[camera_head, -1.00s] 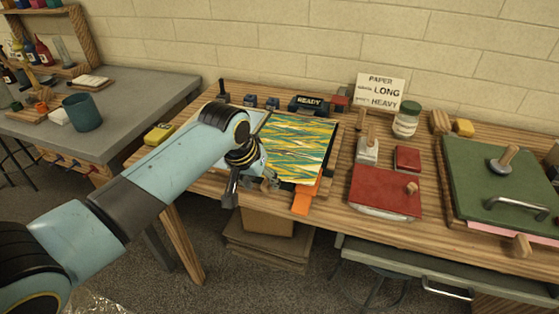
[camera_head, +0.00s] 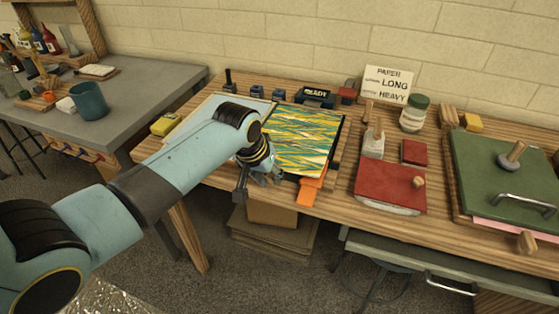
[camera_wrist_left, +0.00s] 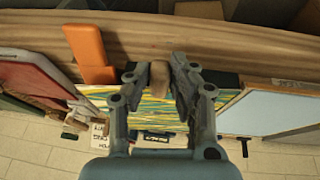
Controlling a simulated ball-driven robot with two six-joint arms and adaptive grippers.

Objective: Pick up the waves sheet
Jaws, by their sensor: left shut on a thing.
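The waves sheet (camera_head: 303,138), patterned in yellow, green, white and blue, lies flat on a dark board on the wooden bench. It also shows between and beyond the fingers in the left wrist view (camera_wrist_left: 152,112). My left gripper (camera_head: 258,182) is at the sheet's front left corner, partly hidden by my own wrist in the head view. In the left wrist view my left gripper (camera_wrist_left: 158,82) has its fingers closed around a small tan wooden tab (camera_wrist_left: 158,74) at the sheet's front edge. My right gripper is not in view.
An orange tab (camera_head: 309,190) projects over the bench edge just right of the gripper. A pale tray (camera_head: 213,105) lies left of the sheet. A red block (camera_head: 390,183) and a green press board (camera_head: 505,170) stand to the right. The READY box (camera_head: 315,97) is behind.

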